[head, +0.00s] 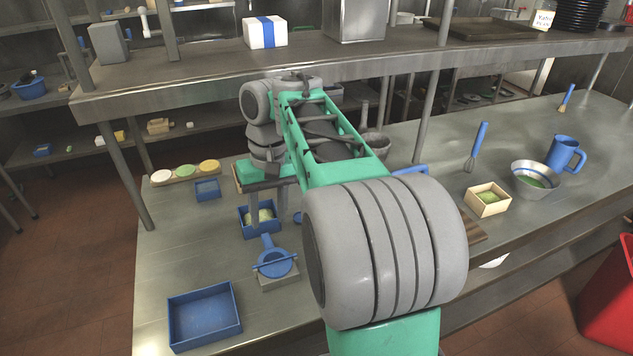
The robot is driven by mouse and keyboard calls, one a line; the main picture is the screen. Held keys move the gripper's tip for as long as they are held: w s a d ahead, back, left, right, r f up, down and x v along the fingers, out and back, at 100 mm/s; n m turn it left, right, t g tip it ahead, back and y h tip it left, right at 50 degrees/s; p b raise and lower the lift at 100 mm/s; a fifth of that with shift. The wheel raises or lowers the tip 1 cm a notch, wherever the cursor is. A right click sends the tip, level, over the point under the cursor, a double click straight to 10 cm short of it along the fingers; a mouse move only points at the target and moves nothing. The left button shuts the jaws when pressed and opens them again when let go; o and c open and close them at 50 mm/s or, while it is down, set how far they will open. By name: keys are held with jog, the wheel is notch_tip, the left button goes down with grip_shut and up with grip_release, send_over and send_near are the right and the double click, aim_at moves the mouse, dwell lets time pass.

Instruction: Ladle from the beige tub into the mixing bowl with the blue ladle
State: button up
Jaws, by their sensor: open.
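A small beige tub (488,208) with pale green contents stands on the right part of the steel counter. The mixing bowl (535,172), pale with a blue band, stands to its right with green contents inside. A blue round utensil with a short handle (276,264) rests on a small grey block at the front left; I cannot tell whether it is the blue ladle. My gripper (269,208) is open, pointing down over a blue box (243,228) with pale contents. My arm partly hides this area, so I cannot tell whether the fingers touch anything.
A blue tray (205,318) lies front left. A board with three coloured discs (184,173) and a small blue box (207,190) are behind. A blue-handled whisk (477,148), blue jug (565,154) and brush (566,98) are at right. A shelf (370,58) overhangs the counter.

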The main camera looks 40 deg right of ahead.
jog(key=shift+m+g+h, duration=0.3)
jog(key=shift+m+g, duration=0.2)
jog(key=shift+g, duration=0.3)
jog(key=d, duration=1.2)
jog(key=shift+w+d+r, duration=0.15)
jog(key=shift+w+r, duration=0.05)
jog(key=shift+r, duration=0.15)
jog(key=shift+s+d+f, duration=0.1)
jog(key=shift+d+f, duration=0.05)
jog(key=shift+d, duration=0.2)
jog(key=f+b, duration=0.3)
jog(key=s+f+b, duration=0.1)
jog(key=f+b, duration=0.4)
jog(key=shift+s+a+f+b, duration=0.15)
jog(key=shift+a+f+b, duration=0.15)
jog(key=shift+b, duration=0.05)
jog(key=shift+r+p, duration=0.5)
jog(key=shift+c, duration=0.6)
grip_shut()
